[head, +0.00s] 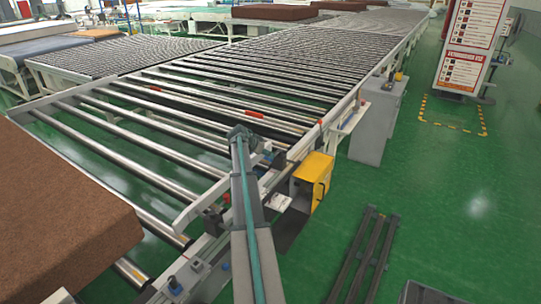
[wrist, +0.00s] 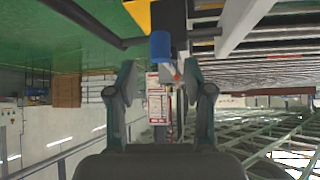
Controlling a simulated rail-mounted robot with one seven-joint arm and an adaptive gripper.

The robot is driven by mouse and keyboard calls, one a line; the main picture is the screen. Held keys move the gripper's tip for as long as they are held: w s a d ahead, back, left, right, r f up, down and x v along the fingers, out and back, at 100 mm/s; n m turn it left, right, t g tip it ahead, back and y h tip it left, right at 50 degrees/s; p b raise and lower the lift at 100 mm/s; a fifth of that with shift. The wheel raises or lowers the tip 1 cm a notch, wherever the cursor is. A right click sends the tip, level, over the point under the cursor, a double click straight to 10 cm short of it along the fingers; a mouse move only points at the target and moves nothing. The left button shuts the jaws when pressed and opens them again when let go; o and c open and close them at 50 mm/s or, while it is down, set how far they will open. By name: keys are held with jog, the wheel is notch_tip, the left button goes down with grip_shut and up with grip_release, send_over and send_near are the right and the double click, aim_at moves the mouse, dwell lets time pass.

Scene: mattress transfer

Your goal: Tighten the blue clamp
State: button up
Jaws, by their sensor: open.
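A blue cylindrical piece, which looks like the blue clamp (wrist: 160,46), shows near the top middle of the wrist view, beside a dark part and a yellow surface. My gripper (wrist: 160,78) is open, with one finger on each side of the picture's middle. The blue piece lies beyond the fingertips, roughly in line with the gap, and nothing is held. In the head view my arm reaches up the middle over the conveyor's near edge. The fingers and the blue clamp cannot be made out there.
A yellow box (head: 312,178) stands at the side of the roller conveyor (head: 215,120). A brown mattress (head: 60,215) lies at the left. A grey cabinet (head: 377,120) stands farther along the conveyor. Dark rails (head: 366,255) lie on the green floor at the right, with open floor beyond.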

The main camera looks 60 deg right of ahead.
jog(key=shift+p+x, duration=0.6)
jog(key=shift+x, duration=1.9)
grip_shut()
